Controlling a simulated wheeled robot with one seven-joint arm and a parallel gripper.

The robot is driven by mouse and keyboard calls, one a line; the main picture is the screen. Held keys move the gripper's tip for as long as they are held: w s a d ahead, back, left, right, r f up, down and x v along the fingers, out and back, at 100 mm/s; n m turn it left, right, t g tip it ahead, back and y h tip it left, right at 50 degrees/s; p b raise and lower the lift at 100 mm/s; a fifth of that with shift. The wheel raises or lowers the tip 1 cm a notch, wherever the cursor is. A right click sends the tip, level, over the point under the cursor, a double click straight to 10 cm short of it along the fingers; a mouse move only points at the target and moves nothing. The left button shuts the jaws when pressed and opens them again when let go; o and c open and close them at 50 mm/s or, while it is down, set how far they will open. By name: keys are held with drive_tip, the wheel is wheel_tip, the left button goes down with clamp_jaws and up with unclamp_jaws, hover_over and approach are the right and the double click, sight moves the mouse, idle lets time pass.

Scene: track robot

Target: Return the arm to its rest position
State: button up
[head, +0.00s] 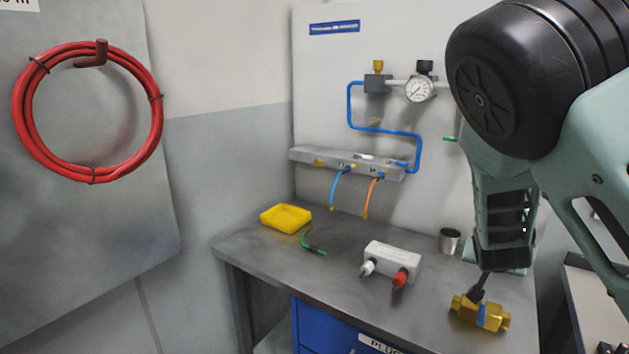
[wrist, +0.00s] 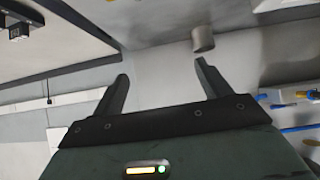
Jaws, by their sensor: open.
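My arm (head: 505,190) hangs in the right part of the head view, bent, with its lower teal part over the right end of the grey bench (head: 330,285). My gripper (wrist: 162,70) shows in the wrist view with its two dark fingers spread wide. Nothing is held between them. A small metal cup (wrist: 203,40) shows beyond the right fingertip, apart from it; the cup also stands on the bench in the head view (head: 449,240). In the head view I cannot make out the fingers clearly.
A brass valve (head: 480,314) lies on the bench below my arm. Left of it are a white box with white and red plugs (head: 393,262), a green hose piece (head: 313,243) and a yellow tray (head: 286,217). A gauge (head: 419,89) and blue tubing are on the back panel.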

drive_tip(key=s+a+r+n+g+y, duration=0.2)
drive_tip(key=s+a+n+g+y, duration=0.1)
drive_tip(key=s, duration=0.8)
drive_tip(key=s+a+r+n+g+y, duration=0.1)
drive_tip(key=s+a+n+g+y, duration=0.25)
drive_tip(key=s, duration=0.65)
drive_tip(key=s+a+f+n+g+b, duration=0.1)
drive_tip(key=s+a+f+n+b, duration=0.2)
drive_tip(key=s+a, duration=0.3)
drive_tip(key=s+a+f+n+g+b, duration=0.1)
drive_tip(key=s+a+f+n+b, duration=0.2)
drive_tip(key=s+a, duration=0.4)
drive_tip(key=a+n+b, duration=0.1)
drive_tip(key=a+b, duration=0.1)
drive_tip(key=a, duration=0.3)
drive_tip(key=shift+s+f+n+b, duration=0.15)
drive_tip(key=shift+s+n+b, duration=0.05)
drive_tip(key=shift+n+b, duration=0.15)
